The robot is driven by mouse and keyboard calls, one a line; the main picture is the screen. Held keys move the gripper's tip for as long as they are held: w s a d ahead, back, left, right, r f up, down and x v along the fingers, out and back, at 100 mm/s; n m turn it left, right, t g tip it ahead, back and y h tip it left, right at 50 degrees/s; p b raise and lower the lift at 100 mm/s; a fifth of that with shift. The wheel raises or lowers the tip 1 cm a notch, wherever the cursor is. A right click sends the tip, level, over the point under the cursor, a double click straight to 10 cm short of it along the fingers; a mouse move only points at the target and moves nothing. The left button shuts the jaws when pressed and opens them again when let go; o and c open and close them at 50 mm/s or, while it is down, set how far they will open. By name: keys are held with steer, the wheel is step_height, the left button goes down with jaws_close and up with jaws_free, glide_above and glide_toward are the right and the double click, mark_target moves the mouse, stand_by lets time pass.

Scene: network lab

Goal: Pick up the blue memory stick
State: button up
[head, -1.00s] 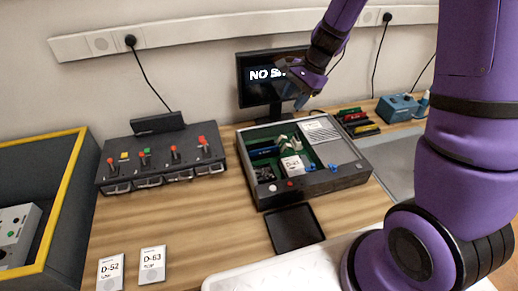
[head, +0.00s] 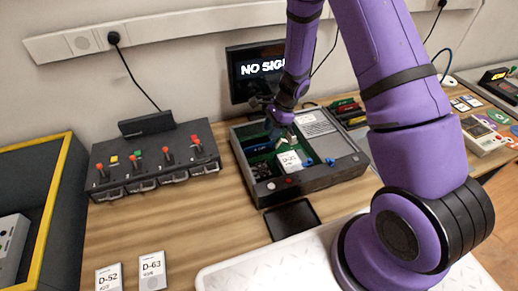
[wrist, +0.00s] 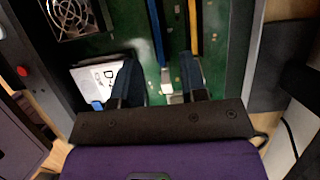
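The blue memory stick (wrist: 158,35) shows in the wrist view as a thin upright strip over the green board, with a pale clip at its lower end. In the head view a dark blue strip (head: 260,151) lies inside the open case (head: 315,179), partly behind my gripper. My gripper (wrist: 160,82) is open, its two dark blue fingers spread on either side of the stick's lower end. I cannot tell whether they touch anything. In the head view my gripper (head: 274,128) reaches down over the left half of the case.
In the wrist view a yellow strip (wrist: 193,22) runs beside the blue one, and a white labelled block (wrist: 92,78) and a fan (wrist: 72,14) lie left. A monitor (head: 242,86) stands behind the case. A black tray (head: 291,219) lies in front.

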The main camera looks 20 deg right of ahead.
mark_target(265, 144)
steer(key=shift+x, duration=2.9)
steer(key=shift+s, duration=0.15)
steer(key=shift+c, duration=0.2)
jaws_close()
